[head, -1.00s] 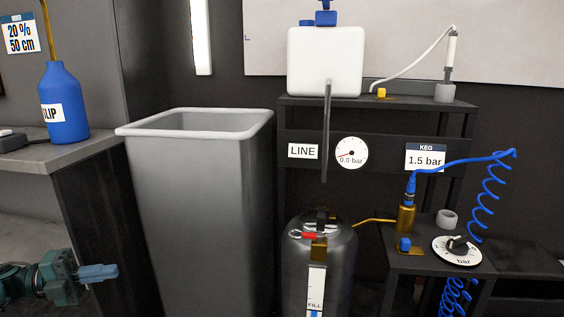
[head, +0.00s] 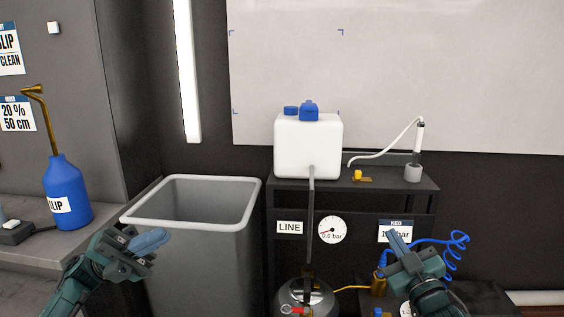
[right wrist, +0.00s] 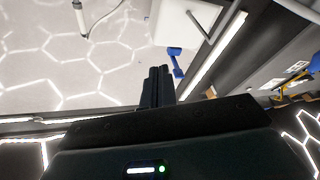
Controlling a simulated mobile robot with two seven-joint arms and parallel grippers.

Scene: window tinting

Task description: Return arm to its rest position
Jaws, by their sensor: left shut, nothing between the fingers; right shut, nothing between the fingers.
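My left gripper (head: 150,241) is at the lower left in the head view, in front of the grey bin and near the counter. Its fingers are together and hold nothing. My right gripper (head: 396,240) is at the lower right in the head view, in front of the shelf stand, and covers part of the KEG label (head: 388,229). Its fingers are shut and empty. In the right wrist view its closed fingers (right wrist: 156,84) show in the middle, with nothing between them.
A tall grey bin (head: 205,262) stands left of centre. A white tank (head: 308,148) sits on a dark stand (head: 400,186) with a gauge (head: 332,230). A coiled blue hose (head: 457,255) hangs beside my right gripper. A blue bottle (head: 67,186) stands on the left counter.

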